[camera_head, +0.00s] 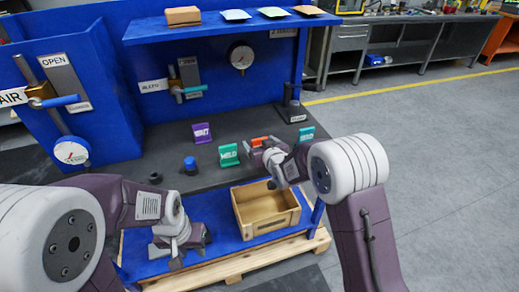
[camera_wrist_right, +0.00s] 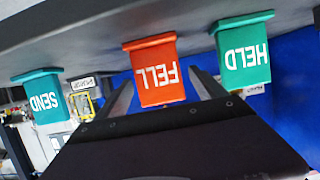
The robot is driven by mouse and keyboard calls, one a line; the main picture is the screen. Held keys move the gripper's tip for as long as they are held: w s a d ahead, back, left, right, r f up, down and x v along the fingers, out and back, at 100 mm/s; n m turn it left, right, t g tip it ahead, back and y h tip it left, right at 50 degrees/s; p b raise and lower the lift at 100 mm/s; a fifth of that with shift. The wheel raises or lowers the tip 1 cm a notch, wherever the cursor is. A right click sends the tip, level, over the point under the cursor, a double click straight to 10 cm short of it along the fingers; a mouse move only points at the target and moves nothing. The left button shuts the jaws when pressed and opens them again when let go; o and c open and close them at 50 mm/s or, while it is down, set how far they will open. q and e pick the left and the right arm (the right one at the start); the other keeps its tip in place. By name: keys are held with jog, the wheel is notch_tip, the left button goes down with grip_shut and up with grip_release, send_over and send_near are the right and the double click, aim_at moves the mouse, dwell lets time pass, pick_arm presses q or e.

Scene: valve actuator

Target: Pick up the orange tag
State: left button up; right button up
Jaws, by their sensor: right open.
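The orange tag (camera_head: 259,140) stands on the dark bench top in the head view, partly hidden by my right gripper (camera_head: 268,153). In the right wrist view the orange tag (camera_wrist_right: 157,70) appears upside down and reads FELL. My right gripper is open, with one finger on each side of the tag in that view. Whether the fingers touch it I cannot tell. My left gripper (camera_head: 183,243) hangs low at the bench's front, left of the wooden crate and away from the tag; its jaws are not clear.
A green HELD tag (camera_head: 229,155) and a teal SEND tag (camera_head: 306,133) flank the orange one. A purple tag (camera_head: 202,133) and a blue-topped knob (camera_head: 190,165) stand further left. A wooden crate (camera_head: 268,228) sits below in front. A blue shelf (camera_head: 230,28) spans above.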

jog(key=shift+s+r, duration=0.1)
jog(key=c, duration=1.5)
jog(key=shift+o, duration=0.2)
jog(key=shift+r, duration=0.1)
jog(key=shift+r, duration=0.35)
jog(key=s+d+r+p, duration=0.1)
jog(key=s+d+r, duration=0.1)
jog(key=s+r, duration=0.8)
jog(key=shift+s+d, duration=0.35)
jog(key=shift+s, duration=0.35)
